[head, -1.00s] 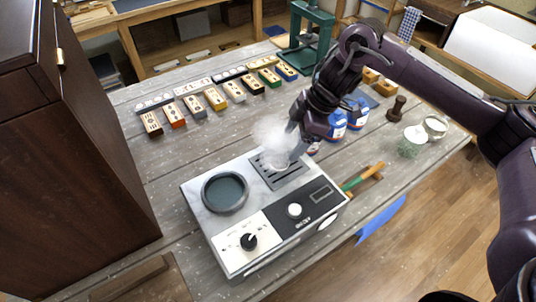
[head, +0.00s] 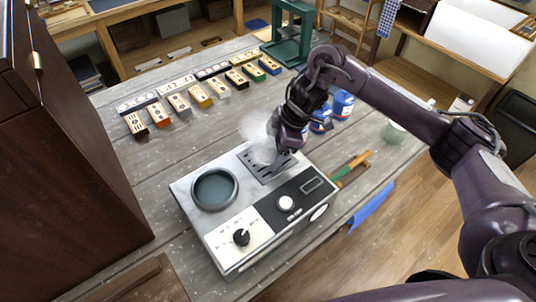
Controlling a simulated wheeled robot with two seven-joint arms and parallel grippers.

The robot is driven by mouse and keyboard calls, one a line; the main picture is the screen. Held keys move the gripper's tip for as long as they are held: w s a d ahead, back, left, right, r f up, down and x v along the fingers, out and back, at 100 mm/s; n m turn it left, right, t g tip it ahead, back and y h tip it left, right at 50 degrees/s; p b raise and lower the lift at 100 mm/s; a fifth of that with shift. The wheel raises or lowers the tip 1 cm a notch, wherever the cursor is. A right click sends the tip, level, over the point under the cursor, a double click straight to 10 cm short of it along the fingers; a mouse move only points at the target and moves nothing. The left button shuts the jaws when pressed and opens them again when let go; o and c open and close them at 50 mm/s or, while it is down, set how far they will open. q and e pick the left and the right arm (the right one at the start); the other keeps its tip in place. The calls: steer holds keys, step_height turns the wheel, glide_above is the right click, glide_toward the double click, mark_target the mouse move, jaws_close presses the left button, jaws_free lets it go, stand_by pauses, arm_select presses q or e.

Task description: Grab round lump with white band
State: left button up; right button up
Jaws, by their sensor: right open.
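I cannot clearly make out a round lump with a white band. Whitish vapour (head: 258,141) hangs over the slotted grille (head: 254,165) of a grey machine (head: 185,190) and blurs what lies there. My right gripper (head: 278,158) is open, pointing down at the right side of this grille, its fingertips partly lost in the vapour. I cannot tell whether anything is between its fingers. Rounded blue containers with white parts (head: 343,103) stand behind it, partly hidden by my right arm. My left gripper is not in view.
The machine has a round dark well (head: 214,189), a black knob (head: 241,237) and a white knob (head: 286,203). Rows of small labelled blocks (head: 178,104), a green press (head: 290,35) and a tall brown cabinet (head: 75,170) stand around. An orange-and-green-handled tool (head: 351,166) lies right.

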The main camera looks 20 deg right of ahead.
steer(key=c, duration=1.1)
steer(key=shift+c, duration=0.2)
steer(key=shift+r, duration=0.15)
